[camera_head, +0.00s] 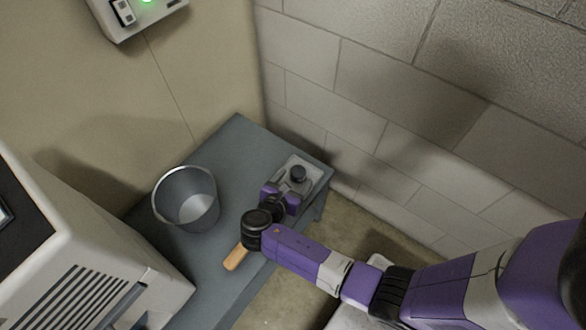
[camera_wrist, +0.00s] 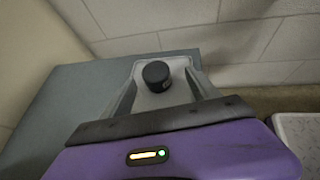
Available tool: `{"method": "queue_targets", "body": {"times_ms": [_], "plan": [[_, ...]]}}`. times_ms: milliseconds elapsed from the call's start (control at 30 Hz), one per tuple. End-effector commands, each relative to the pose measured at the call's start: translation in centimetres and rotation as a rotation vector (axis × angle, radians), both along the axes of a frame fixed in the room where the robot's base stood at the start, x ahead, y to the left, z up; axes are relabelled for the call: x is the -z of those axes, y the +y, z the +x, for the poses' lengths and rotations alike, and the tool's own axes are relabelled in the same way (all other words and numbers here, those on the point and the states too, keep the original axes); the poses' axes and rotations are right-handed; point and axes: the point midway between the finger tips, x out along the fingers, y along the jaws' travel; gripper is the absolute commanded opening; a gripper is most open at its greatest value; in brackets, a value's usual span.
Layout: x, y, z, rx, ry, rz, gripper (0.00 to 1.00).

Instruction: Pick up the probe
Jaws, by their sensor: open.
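A short black cylinder (camera_head: 298,174), which looks like the probe, is at the far right corner of the grey table. It stands upright on a small pale grey tray (camera_head: 311,168). In the wrist view the black cylinder (camera_wrist: 156,75) shows ahead of my palm, with the pale tray (camera_wrist: 178,66) under and behind it. My gripper (camera_wrist: 163,84) is open, its fingers to either side of the cylinder with a gap visible. In the head view my gripper (camera_head: 290,184) is over the near part of the tray, and my wrist hides some of the table.
A metal bucket (camera_head: 186,202) stands on the grey table (camera_head: 237,150), left of my gripper. A wooden handle (camera_head: 236,257) lies near my wrist, its other end hidden. A block wall (camera_head: 400,140) rises close behind the tray. A pale machine (camera_head: 90,250) stands at left.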

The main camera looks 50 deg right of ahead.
Motion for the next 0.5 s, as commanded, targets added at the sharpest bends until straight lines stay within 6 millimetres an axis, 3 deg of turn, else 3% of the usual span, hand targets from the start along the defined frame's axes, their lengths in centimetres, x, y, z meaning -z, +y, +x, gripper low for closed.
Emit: {"method": "queue_targets", "body": {"times_ms": [500], "plan": [[2.2, -4.4, 1.3, 0.005, 0.011, -0.012, 0.7]]}}
